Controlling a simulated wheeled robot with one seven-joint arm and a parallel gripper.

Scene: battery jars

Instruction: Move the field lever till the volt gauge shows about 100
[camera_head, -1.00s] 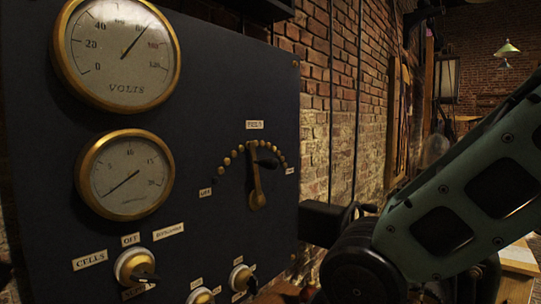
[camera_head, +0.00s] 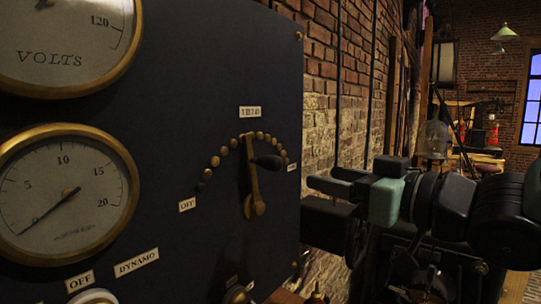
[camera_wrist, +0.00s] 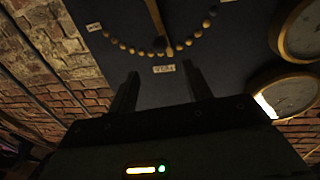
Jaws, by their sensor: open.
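The field lever (camera_head: 253,185) is a brass arm with a black knob (camera_head: 268,162) on the dark panel. It points nearly straight up, its tip near the top of an arc of brass studs. The volt gauge (camera_head: 62,85) is cut off at the top left, and its needle is out of view. In the wrist view the volt gauge (camera_wrist: 285,95) is too dark to read. My gripper (camera_head: 312,200) is right of the lever, apart from it. In the wrist view, its open, empty fingers (camera_wrist: 158,84) point toward the FIELD label and lever (camera_wrist: 158,18).
A second gauge (camera_head: 65,190) sits below the volt gauge, with switch knobs (camera_head: 95,297) at the panel's bottom. A brick wall (camera_head: 325,110) with dark vertical pipes runs behind the panel's right edge.

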